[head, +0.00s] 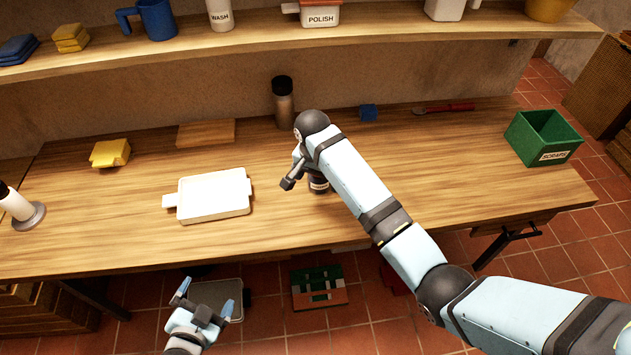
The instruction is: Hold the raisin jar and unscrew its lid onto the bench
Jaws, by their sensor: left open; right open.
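A small dark jar (319,187) with a pale label stands on the wooden bench (420,190), mostly hidden behind my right arm and gripper. I cannot read its label or make out its lid. My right gripper (297,178) is open at the jar, pointing down with one dark finger on the jar's left side. The other finger is hidden, and I cannot tell whether it touches the jar. My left gripper (205,298) is open and empty, in front of the bench's front edge, with its two light blue fingertips apart.
A white tray-like board (213,194) lies left of the jar. A dark-capped bottle (284,105) stands behind my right arm. A blue block (368,112), red-handled tool (443,108) and green SCRAPS bin (543,138) are to the right.

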